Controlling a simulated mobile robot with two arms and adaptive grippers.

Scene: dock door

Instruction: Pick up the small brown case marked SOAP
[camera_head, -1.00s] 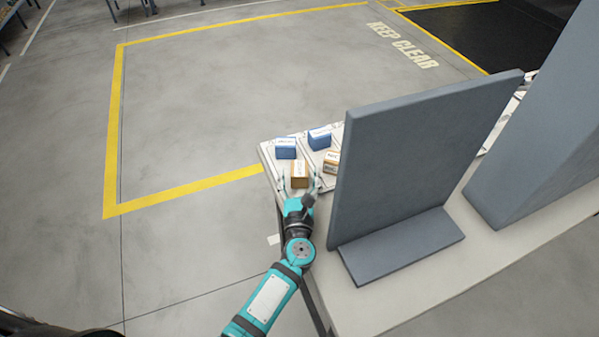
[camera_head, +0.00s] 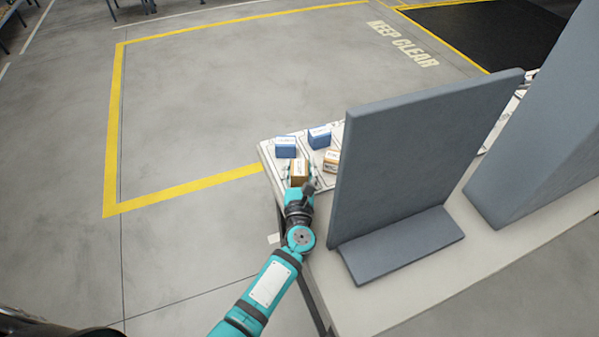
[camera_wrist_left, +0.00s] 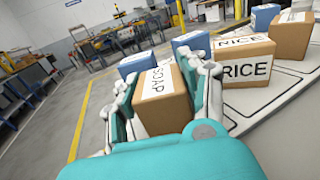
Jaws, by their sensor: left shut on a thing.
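The small brown case marked SOAP (camera_wrist_left: 162,98) sits between the fingers of my left gripper (camera_wrist_left: 165,100) in the left wrist view. The gripper is shut on it, one finger along each side. In the head view the SOAP case (camera_head: 299,170) shows just beyond my left gripper (camera_head: 299,176), at the near left end of the table. I cannot tell whether the case still touches the surface under it. My right gripper is not in view.
A brown RICE case (camera_wrist_left: 243,62) stands close to the right of the SOAP case. Blue cases (camera_head: 286,147) (camera_head: 320,137) stand behind. A tall grey panel on a foot (camera_head: 400,165) rises on the table (camera_head: 420,293) to the right. Open floor lies left.

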